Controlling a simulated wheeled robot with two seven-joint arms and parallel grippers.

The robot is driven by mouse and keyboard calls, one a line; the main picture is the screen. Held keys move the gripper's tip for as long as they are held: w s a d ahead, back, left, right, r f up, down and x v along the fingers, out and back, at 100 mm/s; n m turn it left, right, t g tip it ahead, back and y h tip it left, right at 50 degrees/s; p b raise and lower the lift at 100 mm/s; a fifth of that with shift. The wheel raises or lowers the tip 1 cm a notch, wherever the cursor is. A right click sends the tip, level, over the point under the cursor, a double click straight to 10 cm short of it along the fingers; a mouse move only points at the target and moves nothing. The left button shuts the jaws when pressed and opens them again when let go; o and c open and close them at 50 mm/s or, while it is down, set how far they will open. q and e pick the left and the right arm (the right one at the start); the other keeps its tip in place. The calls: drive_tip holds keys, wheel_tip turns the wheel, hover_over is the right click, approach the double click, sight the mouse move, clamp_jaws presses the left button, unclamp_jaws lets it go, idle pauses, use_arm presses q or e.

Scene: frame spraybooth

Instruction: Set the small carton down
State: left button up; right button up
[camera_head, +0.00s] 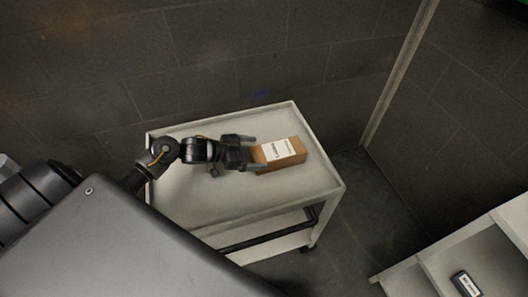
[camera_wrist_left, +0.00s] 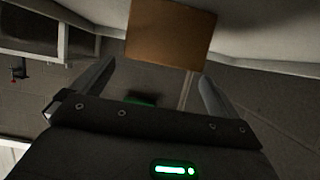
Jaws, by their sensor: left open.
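The small carton (camera_head: 282,154) is a brown box with a white printed label on top. It lies on the light grey top of a cart (camera_head: 215,205), right of the middle. My left gripper (camera_head: 257,152) is open at the carton's left end, its fingers pointing right. In the left wrist view the carton's plain brown end (camera_wrist_left: 170,34) shows just beyond the gap between the spread fingers (camera_wrist_left: 157,72). The gripper appears empty; whether a fingertip touches the carton is unclear. My right gripper is not in view.
The cart top has a low raised rim and is otherwise clear around the carton. A dark block wall (camera_head: 200,50) stands behind it. A pale shelf unit (camera_head: 440,262) at lower right holds a small dark labelled item (camera_head: 465,284). Open floor separates it from the cart.

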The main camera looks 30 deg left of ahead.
use_arm(q)
drive_tip(key=v, duration=0.7)
drive_tip(key=shift+r, duration=0.2)
